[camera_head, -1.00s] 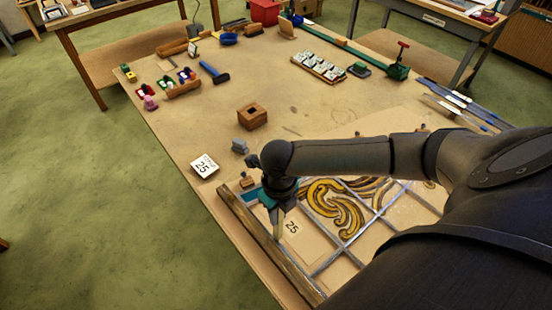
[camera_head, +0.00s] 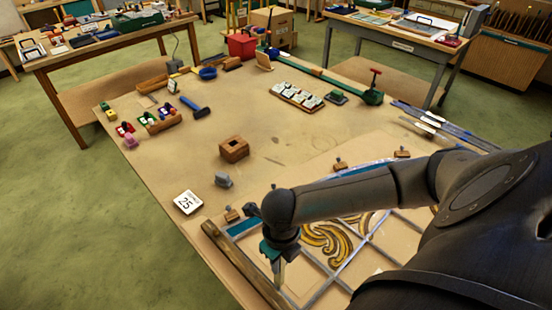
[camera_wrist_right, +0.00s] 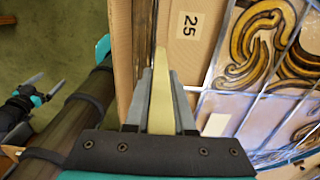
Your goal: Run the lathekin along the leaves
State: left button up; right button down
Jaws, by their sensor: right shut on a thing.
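My right gripper (camera_head: 279,262) is shut on the lathekin, a pale, flat, tapered tool (camera_wrist_right: 160,95) that points down over the near left part of the leaded panel. The panel has grey lead strips (camera_head: 345,262) with raised leaves around glass painted with yellow scrolls (camera_head: 325,240). In the right wrist view, the lathekin's tip is left of the lead strips, near a "25" label (camera_wrist_right: 190,24). Contact with the leaves cannot be made out. My left gripper (camera_wrist_right: 42,82) shows only at the wrist view's left, fingers apart and empty.
A wooden batten (camera_head: 240,262) runs along the panel's left edge. Lead strips (camera_head: 440,122) lie at the right. The table's middle is clear.

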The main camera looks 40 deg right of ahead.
jog(key=shift+s+d, duration=0.15)
jog(key=shift+s, duration=0.95)
jog(key=shift+s, duration=0.1)
jog(key=s, duration=0.6)
jog(key=shift+s+d, duration=0.15)
jog(key=shift+d, duration=0.1)
notch_tip(320, 180, up, 5)
dwell(0.6)
jog(key=shift+a, duration=0.1)
